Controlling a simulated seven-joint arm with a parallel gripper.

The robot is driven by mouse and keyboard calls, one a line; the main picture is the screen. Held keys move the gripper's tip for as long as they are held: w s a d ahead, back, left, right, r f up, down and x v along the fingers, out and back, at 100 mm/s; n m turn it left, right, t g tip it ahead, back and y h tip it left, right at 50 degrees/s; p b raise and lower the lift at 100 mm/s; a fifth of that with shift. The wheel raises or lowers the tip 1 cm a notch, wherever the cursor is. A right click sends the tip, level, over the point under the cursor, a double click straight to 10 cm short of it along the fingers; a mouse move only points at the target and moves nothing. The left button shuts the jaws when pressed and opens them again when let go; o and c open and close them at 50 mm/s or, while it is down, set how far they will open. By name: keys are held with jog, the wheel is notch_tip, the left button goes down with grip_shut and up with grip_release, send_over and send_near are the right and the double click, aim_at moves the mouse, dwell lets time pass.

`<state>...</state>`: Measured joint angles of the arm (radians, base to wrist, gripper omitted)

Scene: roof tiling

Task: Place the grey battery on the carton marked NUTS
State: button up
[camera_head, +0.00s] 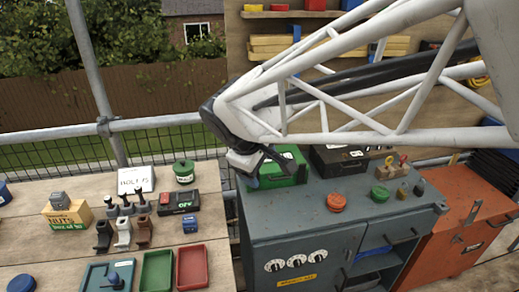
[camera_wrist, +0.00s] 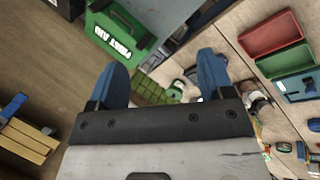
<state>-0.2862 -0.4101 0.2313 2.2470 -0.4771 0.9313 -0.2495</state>
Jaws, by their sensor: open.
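The yellow carton marked NUTS (camera_head: 70,217) stands on the wooden bench at the left in the head view. A small grey block (camera_head: 59,200), which looks like the grey battery, rests on top of the carton. My gripper (camera_head: 258,172) is well to the right of the carton, in front of the green case above the grey cabinet. In the wrist view my gripper (camera_wrist: 162,68) shows two blue fingers spread wide, with nothing between them. The carton and the grey block cannot be made out in the wrist view.
A white BOLTS carton (camera_head: 136,180), a green tin (camera_head: 184,171) and a red-black battery (camera_head: 178,201) stand on the bench. Green (camera_head: 157,271) and red (camera_head: 192,267) trays lie at its front. The green case (camera_head: 283,166) sits on the cabinet (camera_head: 290,236).

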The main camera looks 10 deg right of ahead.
jog(key=s+d+f+m+y, duration=0.1)
jog(key=s+d+m, duration=0.2)
jog(key=s, duration=0.5)
jog(key=s+d+f+m+y, duration=0.1)
jog(key=s+d+m+y, duration=0.1)
jog(key=s+d+m, duration=0.2)
jog(key=s+m, duration=0.2)
jog(key=s, duration=0.2)
jog(key=shift+g+y, duration=0.3)
